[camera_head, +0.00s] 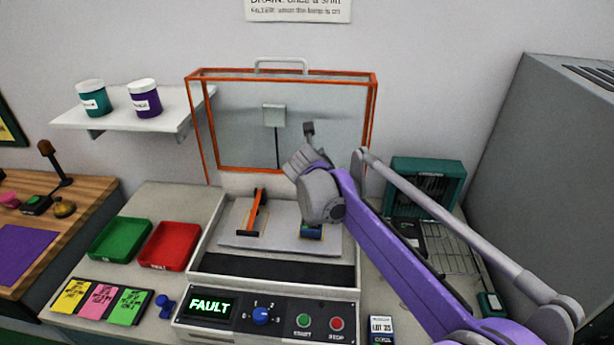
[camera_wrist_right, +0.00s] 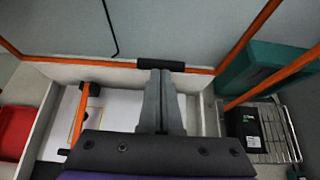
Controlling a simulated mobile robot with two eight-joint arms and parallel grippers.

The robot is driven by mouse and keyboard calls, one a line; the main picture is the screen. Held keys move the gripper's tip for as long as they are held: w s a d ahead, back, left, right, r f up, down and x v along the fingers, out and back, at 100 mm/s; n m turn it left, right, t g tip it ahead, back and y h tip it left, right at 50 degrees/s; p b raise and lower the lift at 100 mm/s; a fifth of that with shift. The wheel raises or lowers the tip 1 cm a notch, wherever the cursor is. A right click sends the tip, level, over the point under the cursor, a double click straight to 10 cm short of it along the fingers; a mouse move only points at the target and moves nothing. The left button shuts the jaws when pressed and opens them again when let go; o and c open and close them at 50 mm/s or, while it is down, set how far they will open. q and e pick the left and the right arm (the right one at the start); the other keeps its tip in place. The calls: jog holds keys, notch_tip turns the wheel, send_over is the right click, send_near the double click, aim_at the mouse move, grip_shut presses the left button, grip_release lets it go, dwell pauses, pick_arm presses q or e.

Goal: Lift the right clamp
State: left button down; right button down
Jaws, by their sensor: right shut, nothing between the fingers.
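My right gripper (camera_head: 308,129) is up over the back part of the white plate (camera_head: 280,241) in the open bay, in front of the orange-framed clear hood. The left clamp (camera_head: 256,212), an orange lever, stands on the plate and also shows in the right wrist view (camera_wrist_right: 82,112). I cannot make out the right clamp; my right gripper and wrist cover that part of the plate. A small blue part (camera_head: 312,231) shows below my wrist. My left gripper is out of view.
The raised hood (camera_head: 232,71) stands close behind my gripper. A control panel (camera_head: 265,316) reading FAULT is in front. Green (camera_head: 121,238) and red (camera_head: 169,246) trays lie left; a teal box (camera_head: 427,184) and wire rack (camera_head: 456,262) are right.

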jog(key=shift+w+d+r+g, duration=0.15)
jog(key=shift+w+g, duration=0.1)
jog(key=shift+w, duration=0.35)
jog(key=shift+w+d+r+g, duration=0.15)
jog(key=shift+w+g, duration=0.15)
jog(key=shift+w, duration=0.35)
jog(key=shift+w+d+r+g, duration=0.15)
jog(key=shift+w+g, duration=0.1)
jog(key=shift+w, duration=0.35)
jog(key=shift+s+a+r, duration=0.1)
jog(key=shift+s+r, duration=0.05)
jog(key=shift+s, duration=0.15)
jog(key=v, duration=1)
jog(key=shift+s+r, duration=0.2)
